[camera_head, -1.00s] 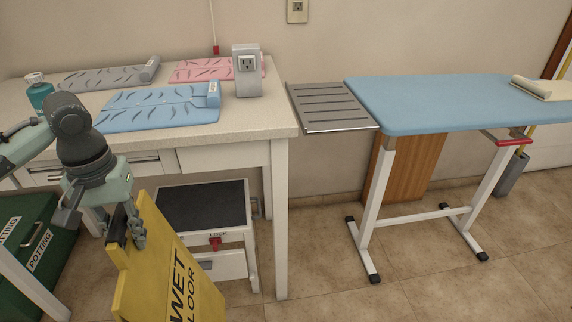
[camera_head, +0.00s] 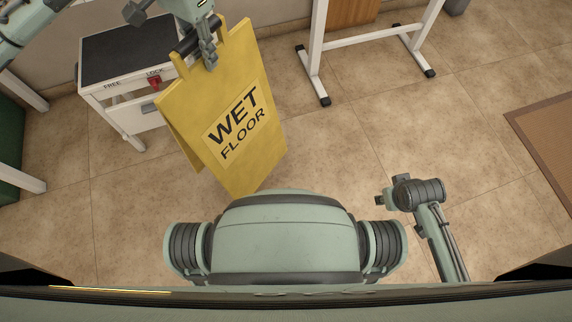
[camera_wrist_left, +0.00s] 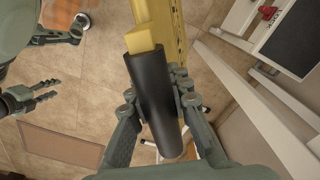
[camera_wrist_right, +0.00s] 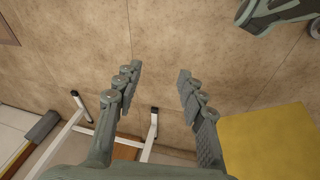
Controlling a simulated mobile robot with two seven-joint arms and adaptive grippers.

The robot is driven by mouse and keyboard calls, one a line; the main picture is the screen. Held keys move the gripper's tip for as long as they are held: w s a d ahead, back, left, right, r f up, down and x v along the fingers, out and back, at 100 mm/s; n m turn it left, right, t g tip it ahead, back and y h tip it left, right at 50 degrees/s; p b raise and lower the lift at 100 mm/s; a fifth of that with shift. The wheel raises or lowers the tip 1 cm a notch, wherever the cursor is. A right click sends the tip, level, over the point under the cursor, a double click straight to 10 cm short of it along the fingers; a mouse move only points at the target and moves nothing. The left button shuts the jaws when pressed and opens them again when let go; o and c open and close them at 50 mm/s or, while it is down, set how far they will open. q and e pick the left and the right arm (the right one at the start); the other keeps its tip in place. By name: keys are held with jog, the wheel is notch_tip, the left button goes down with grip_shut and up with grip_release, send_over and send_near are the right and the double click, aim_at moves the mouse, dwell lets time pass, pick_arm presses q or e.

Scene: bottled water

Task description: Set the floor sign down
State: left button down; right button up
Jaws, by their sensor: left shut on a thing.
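The yellow floor sign (camera_head: 245,150), lettered WET FLOOR, hangs upright below my left gripper (camera_head: 208,55) in the head view. That gripper is shut on the black grip (camera_wrist_left: 156,105) at the sign's top, as the left wrist view shows. The sign's two panels are spread a little at the bottom. I cannot tell whether its lower edges touch the floor (camera_head: 380,140). My right gripper (camera_wrist_right: 160,72) is open and empty above the floor. A yellow part of the sign (camera_wrist_right: 268,140) shows at the lower right of the right wrist view.
White table legs (camera_head: 320,80) stand to the right. A brown mat (camera_head: 550,145) lies at far right. Open tiled floor lies between the sign and mat.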

aim_at(227, 74)
pick_arm(q)
jog(key=d+f+m, duration=0.1)
jog(key=f+m, duration=0.1)
jog(key=d+f+m+b, duration=0.1)
jog(key=f+m, duration=0.1)
jog(key=w+d+f+m+b, duration=0.1)
jog(key=f+m, duration=0.1)
jog(key=f, duration=0.1)
jog(key=shift+m, duration=0.3)
jog(key=shift+d+f, duration=0.25)
jog(key=shift+d, duration=0.05)
jog(key=d+f+b, duration=0.2)
jog(key=d+f, duration=0.8)
jog(key=d, duration=0.1)
jog(key=shift+s+d+f, duration=0.2)
jog(key=shift+f, duration=0.2)
pick_arm(e)
jog(key=w+d+v, duration=0.1)
jog(key=v, duration=1.1)
jog(key=shift+d+r+t, duration=0.35)
jog(key=shift+r+t, duration=0.05)
jog(key=shift+r, duration=0.25)
jog(key=shift+w, duration=0.2)
pick_arm(q)
jog(key=c, duration=1.8)
grip_release()
jog(key=shift+f, duration=0.2)
jog(key=o, duration=0.4)
pick_arm(e)
jog(key=shift+f, duration=0.35)
